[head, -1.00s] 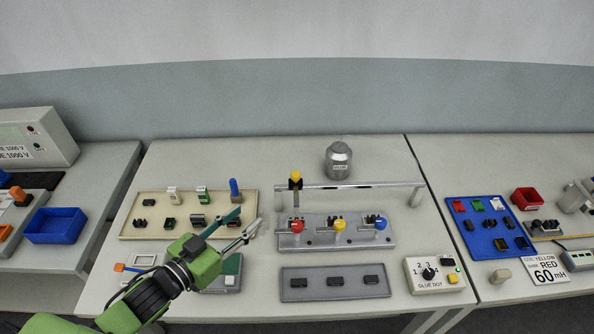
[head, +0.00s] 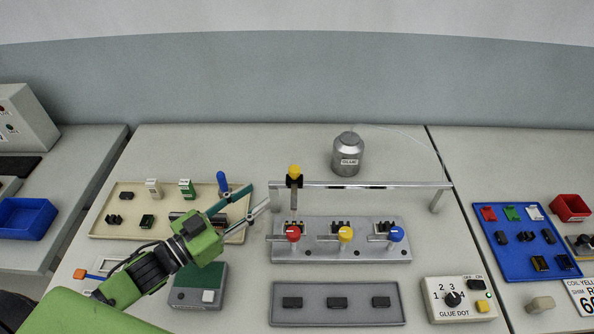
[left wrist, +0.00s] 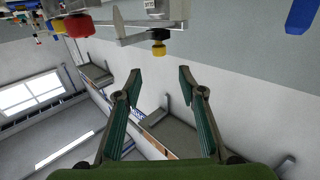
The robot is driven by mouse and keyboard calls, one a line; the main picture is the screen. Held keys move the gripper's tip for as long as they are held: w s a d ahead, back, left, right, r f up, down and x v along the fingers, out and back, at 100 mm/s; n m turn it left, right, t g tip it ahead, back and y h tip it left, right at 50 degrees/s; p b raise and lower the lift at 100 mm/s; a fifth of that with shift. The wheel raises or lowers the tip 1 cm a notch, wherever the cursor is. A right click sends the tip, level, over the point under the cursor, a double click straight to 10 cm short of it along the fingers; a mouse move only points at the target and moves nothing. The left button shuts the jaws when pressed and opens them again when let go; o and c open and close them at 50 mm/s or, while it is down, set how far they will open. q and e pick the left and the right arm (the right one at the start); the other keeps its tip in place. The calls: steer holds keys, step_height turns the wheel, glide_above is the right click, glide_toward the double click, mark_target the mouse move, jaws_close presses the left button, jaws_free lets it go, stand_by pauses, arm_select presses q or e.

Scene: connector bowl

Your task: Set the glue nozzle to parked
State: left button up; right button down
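The glue nozzle (head: 294,184) is a dark slider with a yellow knob on top. It sits near the left end of the metal rail (head: 370,186), above the red-knobbed station of the grey fixture. My left gripper (head: 258,199) is open and empty, just left of the nozzle and the rail's left end, with its fingers pointing toward them. In the left wrist view my left gripper (left wrist: 160,71) shows its fingers apart, with a yellow knob (left wrist: 158,49) just beyond the tips. No parked mark is legible on the rail. My right gripper is not in view.
The grey fixture (head: 340,253) with red, yellow and blue knobs stands under the rail. A glue pot (head: 348,155) is behind it. The glue dot control box (head: 459,312) is at right. A beige tray (head: 112,233) with parts lies left, partly behind my arm.

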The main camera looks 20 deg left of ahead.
mark_target(290, 172)
arm_select(q)
steer(key=p+x, duration=0.3)
steer(key=x, duration=0.9)
steer(key=shift+w+d+r, duration=0.1)
steer(key=shift+w+d, duration=0.15)
steer(key=shift+w, duration=0.05)
steer(key=shift+w+d, duration=0.2)
steer(key=shift+w, duration=0.15)
jaws_close()
